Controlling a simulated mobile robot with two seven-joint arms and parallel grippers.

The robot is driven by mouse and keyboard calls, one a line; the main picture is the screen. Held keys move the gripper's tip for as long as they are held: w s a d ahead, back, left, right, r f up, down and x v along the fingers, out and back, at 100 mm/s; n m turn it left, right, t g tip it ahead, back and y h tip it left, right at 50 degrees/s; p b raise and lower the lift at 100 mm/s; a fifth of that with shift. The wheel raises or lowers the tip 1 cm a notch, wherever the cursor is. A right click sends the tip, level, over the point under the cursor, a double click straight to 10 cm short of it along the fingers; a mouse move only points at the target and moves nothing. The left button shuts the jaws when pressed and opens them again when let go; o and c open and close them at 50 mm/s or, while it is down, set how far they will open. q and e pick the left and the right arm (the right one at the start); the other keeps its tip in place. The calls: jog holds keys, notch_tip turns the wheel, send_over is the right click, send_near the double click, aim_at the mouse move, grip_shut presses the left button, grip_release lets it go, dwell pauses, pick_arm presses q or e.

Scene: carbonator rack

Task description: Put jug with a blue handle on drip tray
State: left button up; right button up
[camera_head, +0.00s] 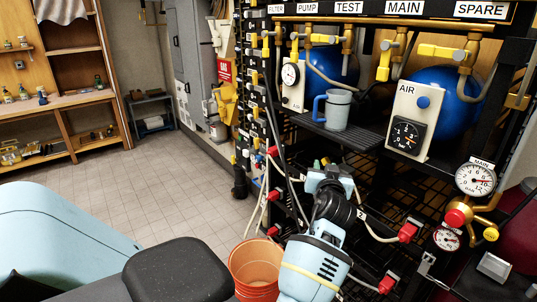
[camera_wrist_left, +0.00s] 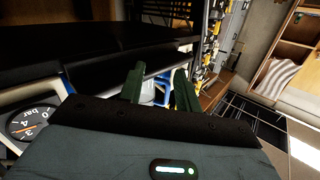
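The jug (camera_head: 338,110), light grey-blue with a blue handle (camera_head: 319,108) on its left side, stands upright on the dark drip tray (camera_head: 362,136) below the TEST label in the head view. My left gripper (camera_head: 323,163) is in front of and below the tray, apart from the jug. In the left wrist view, the two dark green fingers (camera_wrist_left: 159,86) are spread, with nothing held between them. Part of the jug (camera_wrist_left: 147,92) shows behind the gap; the rest is hidden by the fingers and gripper body. My right gripper is not in view.
Yellow-handled valves (camera_head: 384,60) hang above. Red-tipped hoses (camera_head: 408,231) stick out below the tray. An orange bucket (camera_head: 254,266) stands at the bottom. The tiled floor on the left is clear.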

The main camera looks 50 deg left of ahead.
pick_arm(q)
jog(key=s+d+f+m+h, duration=0.25)
jog(key=s+f, duration=0.25)
jog(key=f, duration=0.4)
jog(key=s+d+f+m+h, duration=0.2)
jog(key=s+d+f+h, duration=0.15)
jog(key=s+f, duration=0.4)
jog(key=s+d+f+m+h, duration=0.2)
jog(key=s+d+f+m, duration=0.15)
jog(key=f, duration=0.75)
jog(key=s+d+f+g+h, duration=0.1)
jog(key=s+d+f+h, duration=0.1)
jog(key=s, duration=0.6)
jog(key=s+d+f+g+h, duration=0.1)
jog(key=s+d+f, duration=0.3)
jog(key=s, duration=0.4)
jog(key=s+d+f+g+h, duration=0.1)
jog(key=s+d+f, duration=0.3)
jog(key=s, duration=0.4)
jog(key=shift+s+f+m+g+h, duration=0.15)
jog(key=shift+s+m+g+h, duration=0.2)
jog(key=shift+h, duration=0.45)
